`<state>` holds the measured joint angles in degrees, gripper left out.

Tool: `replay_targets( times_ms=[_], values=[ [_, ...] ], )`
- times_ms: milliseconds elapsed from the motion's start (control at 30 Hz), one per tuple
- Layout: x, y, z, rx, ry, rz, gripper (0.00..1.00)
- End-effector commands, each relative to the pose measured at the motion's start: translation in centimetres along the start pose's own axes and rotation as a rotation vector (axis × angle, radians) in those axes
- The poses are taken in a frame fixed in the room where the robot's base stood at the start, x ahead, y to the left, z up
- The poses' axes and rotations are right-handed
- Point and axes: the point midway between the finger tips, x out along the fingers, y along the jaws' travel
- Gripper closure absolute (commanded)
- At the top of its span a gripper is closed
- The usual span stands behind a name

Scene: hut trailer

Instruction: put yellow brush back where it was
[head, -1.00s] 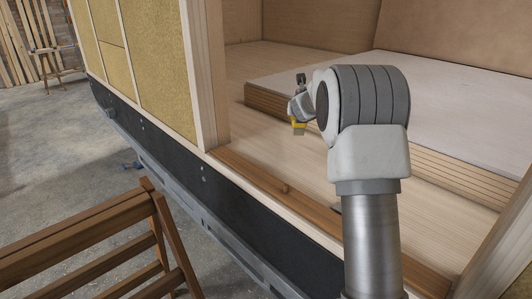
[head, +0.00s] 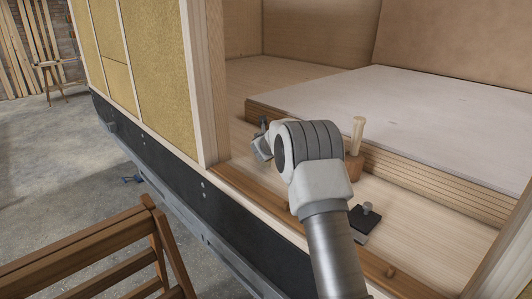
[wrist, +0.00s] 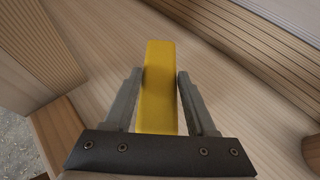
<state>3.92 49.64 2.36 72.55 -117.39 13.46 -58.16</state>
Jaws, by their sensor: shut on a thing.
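The yellow brush (wrist: 158,88) shows in the wrist view as a flat yellow block between my two grey fingers. My gripper (wrist: 159,74) is shut on it and holds it over the light wooden floor (wrist: 103,62). In the head view my gripper (head: 261,143) is just inside the trailer opening, left of my wrist joint. There the brush is hidden, and I cannot tell whether it touches the floor.
A wooden mallet (head: 357,137) stands right of my wrist, by the raised pale panel (head: 440,115). A dark flat tool with a knob (head: 363,222) lies nearer. A wall post (head: 203,80) bounds the opening at left. A slatted wooden chair (head: 80,250) stands outside.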

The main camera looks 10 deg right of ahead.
Motion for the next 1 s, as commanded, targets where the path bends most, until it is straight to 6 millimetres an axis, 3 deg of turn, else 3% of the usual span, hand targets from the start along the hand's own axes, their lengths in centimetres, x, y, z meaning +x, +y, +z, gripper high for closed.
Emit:
replay_targets(
  times_ms=[33, 100, 567, 600, 767, 1000],
  values=[
    [0.6, -0.1, -1.3, 0.001, 0.003, -0.001, 1.0],
    [0.9, -0.1, -1.9, 0.0, 0.003, -0.001, 1.0],
    [1.2, 0.0, -2.5, 0.0, 0.0, 0.0, 1.0],
    [1.1, 0.0, -2.4, 0.0, 0.001, 0.0, 0.4],
    [1.1, -0.1, -2.4, 0.0, 0.001, 0.0, 0.13],
    [1.1, -0.1, -2.4, 0.0, 0.002, 0.0, 0.13]
  ],
)
